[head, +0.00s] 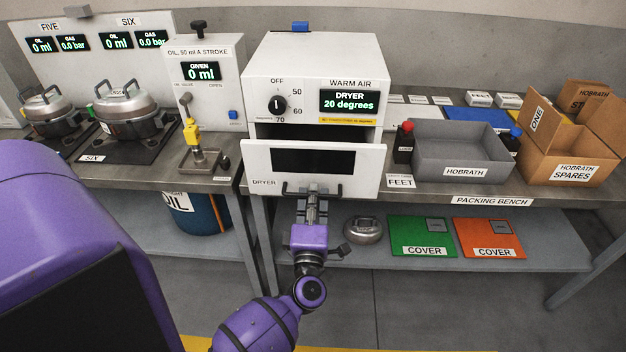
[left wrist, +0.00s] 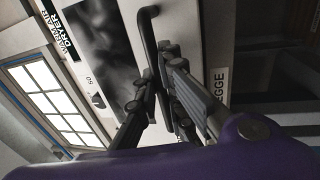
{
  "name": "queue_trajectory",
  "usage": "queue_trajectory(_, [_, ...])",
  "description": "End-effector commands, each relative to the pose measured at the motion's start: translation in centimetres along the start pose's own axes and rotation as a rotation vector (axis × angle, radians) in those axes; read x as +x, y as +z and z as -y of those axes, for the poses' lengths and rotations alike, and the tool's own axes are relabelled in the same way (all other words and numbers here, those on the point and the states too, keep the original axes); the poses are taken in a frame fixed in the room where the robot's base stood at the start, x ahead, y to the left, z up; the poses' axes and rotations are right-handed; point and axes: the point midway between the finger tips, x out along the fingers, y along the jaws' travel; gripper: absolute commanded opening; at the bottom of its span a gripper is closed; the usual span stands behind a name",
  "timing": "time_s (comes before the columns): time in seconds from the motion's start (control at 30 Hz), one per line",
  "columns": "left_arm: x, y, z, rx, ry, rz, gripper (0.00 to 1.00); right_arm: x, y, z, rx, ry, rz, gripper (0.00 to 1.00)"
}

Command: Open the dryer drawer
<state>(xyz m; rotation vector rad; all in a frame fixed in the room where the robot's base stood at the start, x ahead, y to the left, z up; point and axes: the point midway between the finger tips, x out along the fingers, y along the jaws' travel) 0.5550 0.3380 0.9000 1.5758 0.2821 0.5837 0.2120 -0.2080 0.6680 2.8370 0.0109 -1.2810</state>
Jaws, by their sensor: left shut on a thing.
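The dryer (head: 312,60) is a white box on the bench with a dial and a display reading 20 degrees. Its drawer (head: 262,162) stands partly out, with a dark gap above its front panel, which has a dark window. The dark bar handle (head: 335,190) is low on the drawer front. My left gripper (head: 313,192) is shut on the handle, coming from in front and below. In the left wrist view, the fingers (left wrist: 165,75) close around the handle (left wrist: 147,35). The drawer's inside is mostly hidden. My right gripper is not in view.
A grey HOBRATH bin (head: 465,155) and an open cardboard box (head: 570,145) stand to the right on the packing bench (head: 490,201). An oil dispenser (head: 200,75) is at left. Green (head: 423,237) and orange (head: 488,238) covers lie on the lower shelf.

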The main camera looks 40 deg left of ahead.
Motion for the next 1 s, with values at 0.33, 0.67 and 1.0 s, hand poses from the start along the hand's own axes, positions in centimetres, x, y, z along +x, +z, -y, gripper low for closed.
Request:
queue_trajectory(0.33, [-10.9, -0.1, -2.0, -0.001, -0.006, -0.002, 0.00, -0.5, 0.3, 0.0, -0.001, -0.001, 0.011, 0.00])
queue_trajectory(0.67, [-17.5, 0.0, -3.3, 0.000, -0.003, 0.000, 0.00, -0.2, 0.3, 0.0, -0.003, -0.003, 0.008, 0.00])
queue_trajectory(1.0, [-19.3, 0.0, -3.8, 0.000, 0.000, 0.000, 0.00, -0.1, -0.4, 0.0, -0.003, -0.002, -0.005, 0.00])
